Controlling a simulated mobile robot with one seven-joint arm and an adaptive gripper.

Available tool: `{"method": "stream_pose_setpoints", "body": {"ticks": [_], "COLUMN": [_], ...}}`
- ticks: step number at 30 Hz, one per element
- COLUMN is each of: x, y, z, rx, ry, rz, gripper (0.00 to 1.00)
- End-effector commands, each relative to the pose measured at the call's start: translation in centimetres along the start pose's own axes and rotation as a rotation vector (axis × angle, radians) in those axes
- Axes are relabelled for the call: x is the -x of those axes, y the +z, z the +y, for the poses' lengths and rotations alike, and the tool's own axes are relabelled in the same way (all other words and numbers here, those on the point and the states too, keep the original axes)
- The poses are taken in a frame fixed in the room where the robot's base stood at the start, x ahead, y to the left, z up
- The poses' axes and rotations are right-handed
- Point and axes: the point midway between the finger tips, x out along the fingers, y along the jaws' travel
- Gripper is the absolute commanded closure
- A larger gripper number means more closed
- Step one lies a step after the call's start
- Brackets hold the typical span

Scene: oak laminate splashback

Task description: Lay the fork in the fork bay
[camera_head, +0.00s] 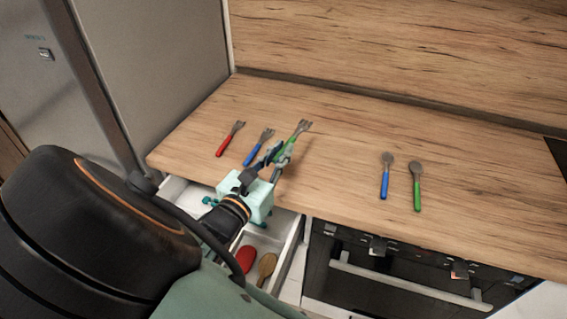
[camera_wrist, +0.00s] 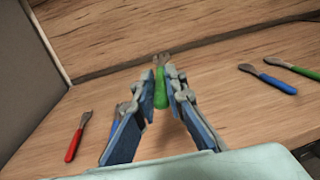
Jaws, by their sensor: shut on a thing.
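My gripper (camera_head: 279,152) is shut on a green-handled fork (camera_head: 298,131) above the front of the counter. In the wrist view the green fork (camera_wrist: 160,90) sits between the fingers (camera_wrist: 166,80), tines pointing away from me. A red fork (camera_head: 230,139) and a blue fork (camera_head: 258,148) lie on the counter to the left. The open white drawer (camera_head: 292,243) is below the counter edge, partly under my gripper and arm. Its visible compartment holds a red piece (camera_head: 246,258) and a tan piece (camera_head: 266,268). My arm hides much of the drawer, and I cannot tell which bay is for forks.
A blue spoon (camera_head: 385,176) and a green spoon (camera_head: 416,187) lie on the counter (camera_head: 340,150) to the right. An oven (camera_head: 400,275) is below them, right of the drawer. A tall grey fridge (camera_head: 160,60) stands at the left. The counter between forks and spoons is clear.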

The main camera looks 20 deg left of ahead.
Motion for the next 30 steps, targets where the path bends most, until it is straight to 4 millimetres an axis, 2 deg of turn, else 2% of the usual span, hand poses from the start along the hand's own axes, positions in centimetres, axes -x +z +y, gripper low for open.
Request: {"method": "stream_pose_setpoints", "body": {"ticks": [1, 6, 13, 23, 26, 30], "x": [1.5, 5.0, 6.5, 5.9, 4.2, 0.7], "y": [-0.5, 0.0, 0.5, 0.2, -0.6, -2.1], "z": [1.7, 5.1, 6.5, 6.3, 6.1, 5.7], "rx": [-0.003, -0.002, -0.001, 0.001, 0.004, 0.004], "ry": [0.053, 0.167, 0.216, 0.213, 0.209, 0.209], "rz": [-0.001, -0.006, -0.010, -0.011, -0.012, -0.013], "gripper": [1.00, 1.00, 1.00, 1.00, 1.00, 1.00]}}
